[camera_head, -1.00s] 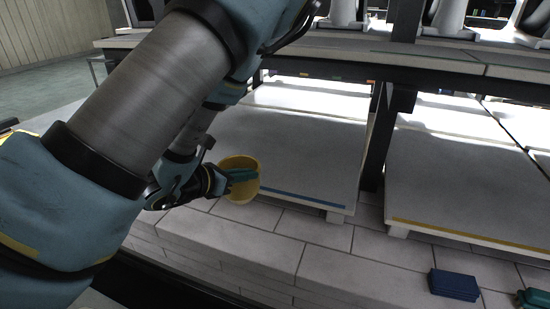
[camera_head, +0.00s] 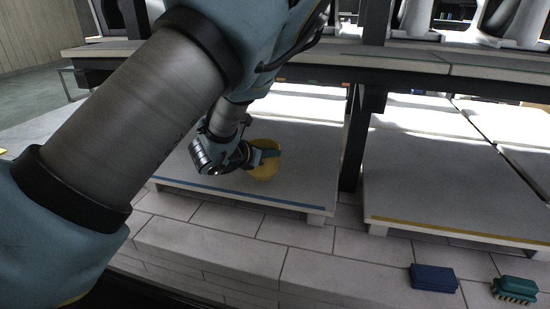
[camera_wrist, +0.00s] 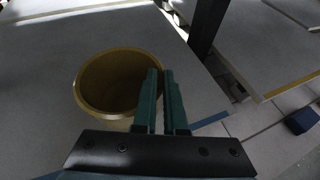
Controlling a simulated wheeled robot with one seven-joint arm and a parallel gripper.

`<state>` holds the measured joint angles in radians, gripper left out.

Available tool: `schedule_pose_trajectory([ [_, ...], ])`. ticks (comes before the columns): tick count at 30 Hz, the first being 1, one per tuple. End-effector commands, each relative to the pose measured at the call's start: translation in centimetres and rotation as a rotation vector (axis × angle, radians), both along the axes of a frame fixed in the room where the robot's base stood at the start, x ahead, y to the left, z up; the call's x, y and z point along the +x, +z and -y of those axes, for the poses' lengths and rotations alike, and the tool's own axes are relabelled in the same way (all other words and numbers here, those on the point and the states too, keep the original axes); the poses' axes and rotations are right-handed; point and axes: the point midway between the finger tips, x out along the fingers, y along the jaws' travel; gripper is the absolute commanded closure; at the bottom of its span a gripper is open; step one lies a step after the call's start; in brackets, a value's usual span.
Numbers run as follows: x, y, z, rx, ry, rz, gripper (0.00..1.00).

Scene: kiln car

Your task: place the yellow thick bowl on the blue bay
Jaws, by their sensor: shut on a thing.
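The yellow thick bowl (camera_head: 264,170) is upright in my gripper (camera_head: 268,155) over the slab with the blue edge strip. This blue bay (camera_head: 308,185) is a pale grey slab with a blue strip (camera_head: 240,195) along its front edge. In the wrist view the bowl (camera_wrist: 92,98) stands left of the fingers, and my gripper (camera_wrist: 160,78) is shut on its right wall. One finger is inside the rim and the other outside. I cannot tell whether the bowl's base touches the slab. The arm hides part of the bay's left side.
A second slab with a yellow strip (camera_head: 450,232) lies to the right, past a dark post (camera_head: 352,140). A blue block (camera_head: 433,278) and a green brush (camera_head: 515,290) sit on the brick ledge at front right. A shelf (camera_head: 300,68) runs above the slabs.

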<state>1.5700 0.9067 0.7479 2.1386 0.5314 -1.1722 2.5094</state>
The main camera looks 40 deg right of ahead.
Motion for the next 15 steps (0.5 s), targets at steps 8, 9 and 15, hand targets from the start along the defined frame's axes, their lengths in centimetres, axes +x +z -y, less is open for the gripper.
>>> schedule_pose_trajectory([
  [8, 0.4, -1.0, 1.7, 0.003, 0.001, -0.001, 1.00],
  [9, 0.4, -1.6, 1.6, 0.003, 0.001, -0.001, 1.00],
  [15, 0.3, -3.4, 1.7, -0.001, 0.000, 0.000, 1.00],
])
